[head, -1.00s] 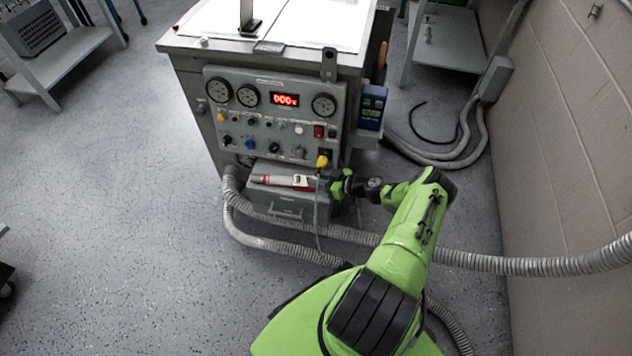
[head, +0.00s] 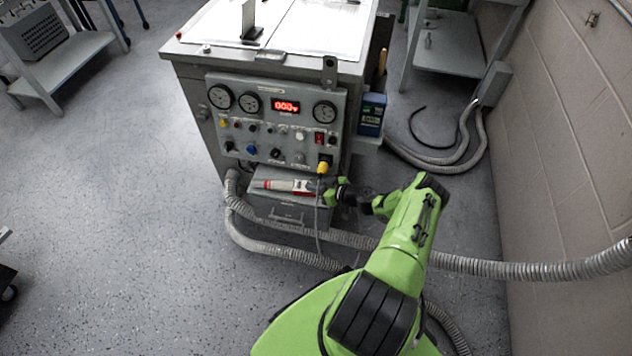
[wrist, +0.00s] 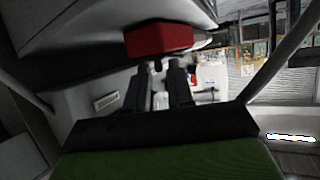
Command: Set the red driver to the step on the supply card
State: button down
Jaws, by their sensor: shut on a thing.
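The red driver (head: 292,186), with a pale grey and red body, lies level across the front of the grey box under the supply panel. In the wrist view its red part (wrist: 158,41) is just beyond my fingertips. My gripper (head: 326,187) is at its right end and shut on it. In the wrist view the black fingers (wrist: 158,72) reach up to the red body, and the contact is partly hidden. The grey panel (head: 240,158) carries dials, knobs and a lit red display (head: 286,106). I cannot make out the supply card or the driver's step mark.
A yellow plug (head: 322,168) with a hanging grey cable is close by my gripper. Thick ribbed hoses (head: 290,256) run along the floor below. A blue box (head: 371,113) sits on the cabinet's right side. A block wall (head: 565,120) is at the right.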

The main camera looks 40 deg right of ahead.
jog(key=c, duration=1.2)
grip_release()
jog(key=shift+c, duration=0.2)
jog(key=p+v, duration=0.4)
jog(key=v, duration=1.1)
jog(key=shift+s, duration=0.4)
